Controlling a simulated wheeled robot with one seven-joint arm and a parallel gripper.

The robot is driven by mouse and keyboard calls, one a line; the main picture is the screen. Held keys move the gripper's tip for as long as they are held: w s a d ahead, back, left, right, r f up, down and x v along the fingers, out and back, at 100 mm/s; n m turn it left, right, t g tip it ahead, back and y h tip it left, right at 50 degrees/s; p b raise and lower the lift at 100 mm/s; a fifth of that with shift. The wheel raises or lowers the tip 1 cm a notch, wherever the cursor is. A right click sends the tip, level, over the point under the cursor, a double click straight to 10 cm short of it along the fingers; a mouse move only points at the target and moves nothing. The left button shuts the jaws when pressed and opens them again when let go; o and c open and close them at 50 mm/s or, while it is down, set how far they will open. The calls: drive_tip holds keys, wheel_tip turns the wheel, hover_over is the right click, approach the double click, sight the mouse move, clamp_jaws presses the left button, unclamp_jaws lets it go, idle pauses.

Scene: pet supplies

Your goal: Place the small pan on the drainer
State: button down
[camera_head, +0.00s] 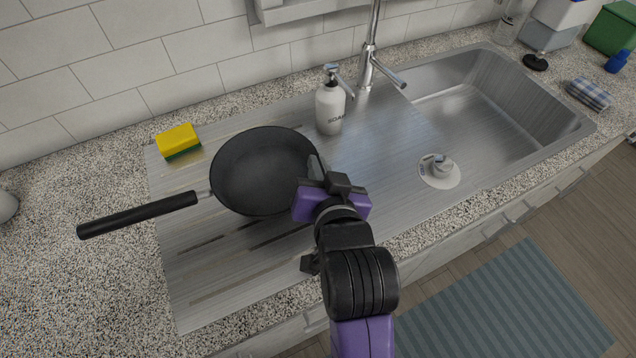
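The small pan (262,168) is dark, with a long black handle (138,214) pointing left, and sits upright over the ribbed steel drainer (215,285) left of the sink. I cannot tell whether its base rests on the drainer or is slightly above it. My gripper (318,170) is at the pan's right rim, with a fingertip overlapping the rim. Its body hides the other fingertip, so whether it is shut on the rim does not show.
A yellow and green sponge (178,141) lies behind the pan. A white soap bottle (330,106) and the tap (370,50) stand behind my gripper. The sink basin (480,105) is to the right, with a round plug (440,168) on the steel before it. The drainer's front is clear.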

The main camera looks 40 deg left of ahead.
drive_tip(key=shift+f, duration=2.95)
drive_tip(key=shift+f, duration=0.1)
drive_tip(key=c, duration=1.6)
unclamp_jaws()
drive_tip(key=shift+f, duration=0.1)
drive_tip(key=shift+c, duration=0.2)
drive_tip(key=shift+s+d+r, duration=0.1)
drive_tip(key=shift+d+r, duration=0.05)
drive_tip(key=shift+r, duration=0.05)
drive_tip(key=v, duration=1.1)
drive_tip(key=shift+s+d+b, duration=0.2)
drive_tip(key=shift+d+b, duration=0.05)
drive_tip(key=shift+b, duration=0.1)
